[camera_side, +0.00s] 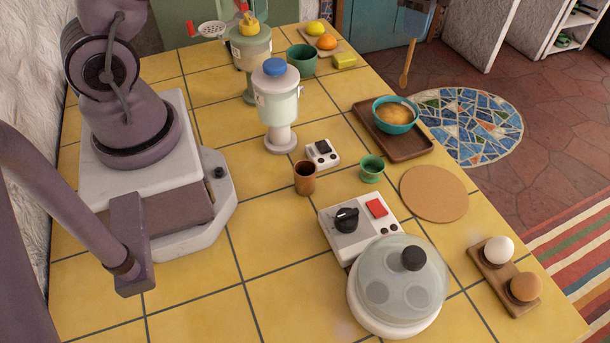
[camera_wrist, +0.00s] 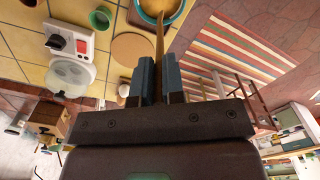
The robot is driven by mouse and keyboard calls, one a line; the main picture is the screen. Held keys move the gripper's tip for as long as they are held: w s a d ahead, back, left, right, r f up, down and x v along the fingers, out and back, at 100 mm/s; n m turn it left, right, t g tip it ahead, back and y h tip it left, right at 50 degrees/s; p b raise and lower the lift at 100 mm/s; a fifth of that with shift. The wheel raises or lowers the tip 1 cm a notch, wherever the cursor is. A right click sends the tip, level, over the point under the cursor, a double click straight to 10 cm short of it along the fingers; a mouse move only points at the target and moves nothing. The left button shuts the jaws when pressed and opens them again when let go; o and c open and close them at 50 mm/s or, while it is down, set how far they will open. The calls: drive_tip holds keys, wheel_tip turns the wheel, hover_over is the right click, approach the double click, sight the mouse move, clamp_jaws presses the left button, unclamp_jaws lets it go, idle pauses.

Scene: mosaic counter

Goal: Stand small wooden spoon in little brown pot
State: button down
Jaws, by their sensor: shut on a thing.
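The small wooden spoon (camera_side: 406,66) hangs roughly upright below my gripper (camera_side: 414,8) at the top of the side view, high and apart from the pot. In the wrist view the spoon (camera_wrist: 159,42) runs between the two blue fingers of my gripper (camera_wrist: 157,80), which are shut on it. The little brown pot (camera_side: 305,178) stands upright on the yellow tiles, left of a small green cup (camera_side: 371,169). The pot's inside is mostly hidden. Most of my gripper is cut off by the side view's top edge.
A teal bowl (camera_side: 397,123) sits on a brown tray (camera_side: 365,117). A cork mat (camera_side: 434,194), a white timer (camera_side: 323,153), and an egg cooker (camera_side: 398,285) stand near the pot. A blender (camera_side: 276,105) stands behind it. Eggs sit on a wooden holder (camera_side: 497,270).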

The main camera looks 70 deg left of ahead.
idle(0.4)
drive_tip(key=s+d+r+m, duration=0.1)
drive_tip(key=s+d+r, duration=0.25)
drive_tip(key=r, duration=0.25)
drive_tip(key=s+d, duration=0.2)
drive_tip(key=s, duration=0.5)
drive_tip(key=s+d, duration=0.3)
drive_tip(key=s, duration=0.4)
drive_tip(key=s+f, duration=0.3)
drive_tip(key=s, duration=0.3)
wheel_tip(320, 180, down, 12)
drive_tip(key=n, duration=0.1)
drive_tip(key=shift+s+a+r, duration=0.15)
drive_tip(key=shift+a+r, duration=0.1)
